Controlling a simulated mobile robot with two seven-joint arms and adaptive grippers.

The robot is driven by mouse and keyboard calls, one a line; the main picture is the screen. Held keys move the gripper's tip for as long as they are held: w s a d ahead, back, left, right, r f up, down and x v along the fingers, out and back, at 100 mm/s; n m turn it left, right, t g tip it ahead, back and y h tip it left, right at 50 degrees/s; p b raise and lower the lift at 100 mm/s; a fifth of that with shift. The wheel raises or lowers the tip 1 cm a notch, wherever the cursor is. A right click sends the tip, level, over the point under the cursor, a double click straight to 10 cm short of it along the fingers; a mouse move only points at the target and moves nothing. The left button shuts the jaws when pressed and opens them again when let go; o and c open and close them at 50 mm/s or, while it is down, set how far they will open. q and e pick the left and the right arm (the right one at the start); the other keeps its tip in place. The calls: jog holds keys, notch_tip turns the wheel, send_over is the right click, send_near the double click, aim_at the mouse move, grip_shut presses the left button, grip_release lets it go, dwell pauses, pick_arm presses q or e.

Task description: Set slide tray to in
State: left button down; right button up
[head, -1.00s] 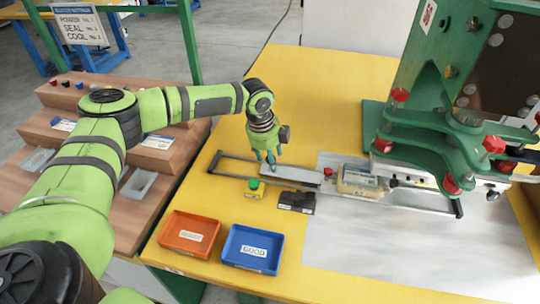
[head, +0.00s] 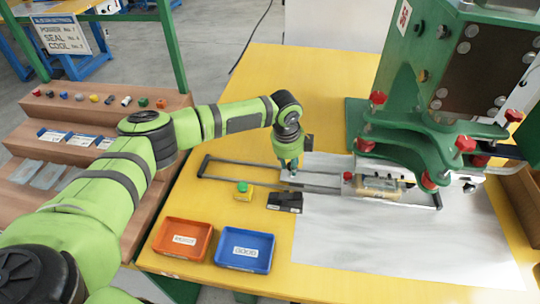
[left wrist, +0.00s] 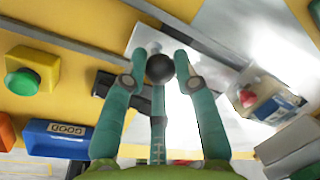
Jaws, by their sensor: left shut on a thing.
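The slide tray (head: 318,180) is a grey metal plate on a long rail frame (head: 238,180) that runs left to right on the yellow table. It carries a tan fixture (head: 380,194) with a clear pack, now at the green press head, which hides part of it. The fixture also shows in the left wrist view (left wrist: 270,104). My left gripper (head: 291,169) is at the tray's left end. In the left wrist view its teal fingers (left wrist: 160,80) are closed around a black ball knob (left wrist: 160,69). My right gripper is not in view.
The green press (head: 425,135) with red knobs stands at the right. The table behind the rails is clear.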

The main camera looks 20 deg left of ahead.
pick_arm(q)
send_over(316, 180)
jog(key=shift+s+a+f+b, duration=0.1)
jog(key=shift+b, duration=0.25)
jog(key=c, duration=1)
grip_release()
jog(key=shift+o, duration=0.2)
jog(key=shift+d, duration=0.2)
jog(key=shift+a, duration=0.1)
jog(key=shift+r, duration=0.35)
notch_tip(316, 180, up, 11)
jog(key=s, duration=0.2)
jog(key=shift+a+r, duration=0.15)
jog(key=shift+a, duration=0.15)
